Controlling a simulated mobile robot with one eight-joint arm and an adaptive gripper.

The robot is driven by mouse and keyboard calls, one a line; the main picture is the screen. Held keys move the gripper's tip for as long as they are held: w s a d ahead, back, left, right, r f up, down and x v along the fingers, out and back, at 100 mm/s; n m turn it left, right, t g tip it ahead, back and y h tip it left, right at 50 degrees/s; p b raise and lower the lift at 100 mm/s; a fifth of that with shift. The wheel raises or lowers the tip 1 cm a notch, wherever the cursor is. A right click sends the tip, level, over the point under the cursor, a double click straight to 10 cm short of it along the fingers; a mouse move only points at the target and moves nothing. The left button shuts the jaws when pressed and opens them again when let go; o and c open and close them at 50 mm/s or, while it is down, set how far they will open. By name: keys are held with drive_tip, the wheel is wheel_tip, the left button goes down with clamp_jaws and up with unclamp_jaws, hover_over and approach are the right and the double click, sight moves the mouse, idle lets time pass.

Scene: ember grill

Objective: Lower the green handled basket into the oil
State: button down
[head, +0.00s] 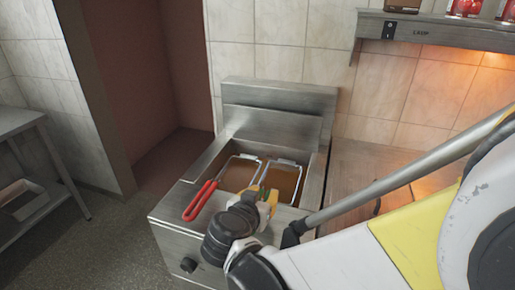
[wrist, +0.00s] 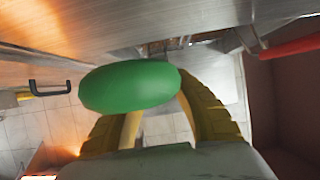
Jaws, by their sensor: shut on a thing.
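The green handle (wrist: 130,86) fills the middle of the wrist view, between the yellow fingers of my gripper (wrist: 158,108). In the head view my gripper (head: 264,196) is at the fryer's front edge, shut on that handle and covering most of it. The green-handled basket (head: 283,163) shows as a wire rim over the right part of the fryer well. Brown oil (head: 288,181) shows inside its outline. How deep the basket sits is hard to tell.
The steel fryer (head: 172,222) also holds a basket with a red handle (head: 201,200) close left of my gripper. A steel counter (head: 350,165) under a lamp shelf (head: 440,33) adjoins on the right. A side table (head: 22,122) stands at far left, with open floor between.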

drive_tip(key=shift+f+b, duration=0.3)
drive_tip(key=shift+f, duration=0.2)
drive_tip(key=c, duration=1.1)
unclamp_jaws()
drive_tip(key=v, duration=1.2)
drive_tip(key=d+f+g, duration=0.1)
drive_tip(key=d, duration=0.2)
drive_tip(key=d+f+n+g, duration=0.1)
drive_tip(key=d, duration=0.3)
drive_tip(key=s+d+f+g, duration=0.1)
drive_tip(key=d, duration=0.3)
drive_tip(key=shift+s+n+g+y, duration=0.1)
drive_tip(key=shift+n+g+y, duration=0.2)
drive_tip(key=shift+g, duration=0.1)
drive_tip(key=s+d+y, duration=0.1)
drive_tip(key=s+d, duration=0.1)
drive_tip(key=s+d+n+g+y, duration=0.1)
drive_tip(key=d, duration=0.2)
drive_tip(key=s+d+n+y, duration=0.1)
drive_tip(key=s+d, duration=0.1)
drive_tip(key=shift+s+d+f+g, duration=0.2)
drive_tip(key=shift+s+d+g, duration=0.05)
drive_tip(key=shift+s+g, duration=0.1)
drive_tip(key=shift+s+d+r+y, duration=0.35)
drive_tip(key=shift+s+y, duration=0.05)
drive_tip(key=shift+s, duration=0.05)
